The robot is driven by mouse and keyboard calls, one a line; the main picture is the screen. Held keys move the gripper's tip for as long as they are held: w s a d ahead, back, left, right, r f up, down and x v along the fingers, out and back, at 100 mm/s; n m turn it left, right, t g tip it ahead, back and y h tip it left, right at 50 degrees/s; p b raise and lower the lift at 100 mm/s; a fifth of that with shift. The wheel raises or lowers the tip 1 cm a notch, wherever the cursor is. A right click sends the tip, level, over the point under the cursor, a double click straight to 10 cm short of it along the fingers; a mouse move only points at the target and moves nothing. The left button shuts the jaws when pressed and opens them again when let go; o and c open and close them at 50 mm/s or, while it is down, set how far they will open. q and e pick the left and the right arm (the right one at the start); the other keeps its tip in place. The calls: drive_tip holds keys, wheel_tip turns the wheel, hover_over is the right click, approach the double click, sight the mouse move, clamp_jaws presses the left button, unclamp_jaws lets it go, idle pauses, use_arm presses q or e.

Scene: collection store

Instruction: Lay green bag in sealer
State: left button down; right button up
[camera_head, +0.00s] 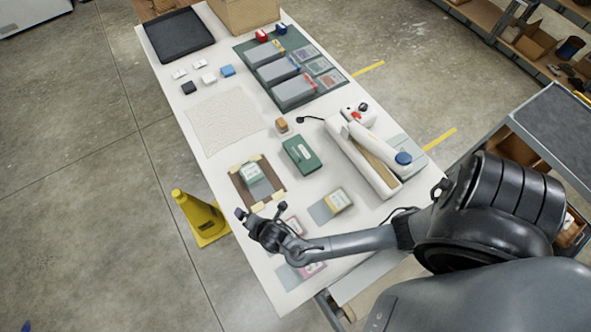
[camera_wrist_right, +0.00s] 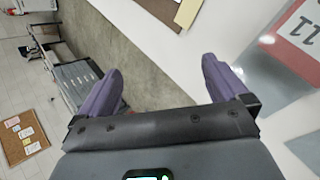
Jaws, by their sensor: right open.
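The green-labelled bag (camera_head: 254,174) lies in a brown tray (camera_head: 276,187) on the white table, in the head view. The sealer (camera_head: 352,157), a long white device with a blue knob, stands to its right. Its arm appears raised, but the gap is hard to judge. My right gripper (camera_head: 260,211) is open and empty, just in front of the brown tray's near edge. In the right wrist view the gripper (camera_wrist_right: 160,85) shows two purple fingers spread apart with nothing between them. My left gripper is not in view.
A yellow-labelled bag (camera_head: 337,201) and pink-labelled bags (camera_head: 311,270) lie nearby. A dark green box (camera_head: 302,155) sits between tray and sealer. A red-labelled bag (camera_wrist_right: 300,42) shows in the wrist view. A yellow cone (camera_head: 201,216) stands beside the table.

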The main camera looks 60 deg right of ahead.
drive_tip(key=s+a+r+m+g+y, duration=0.25)
drive_tip(key=s+r+m, duration=0.35)
drive_tip(key=r+m, duration=0.35)
drive_tip(key=s+d+r+m+g, duration=0.2)
drive_tip(key=s+d+r+m, duration=0.4)
drive_tip(key=s+r+m, duration=0.2)
drive_tip(key=shift+s+d+r, duration=0.15)
drive_tip(key=shift+s+d, duration=0.05)
drive_tip(key=shift+s, duration=0.2)
drive_tip(key=shift+w, duration=0.1)
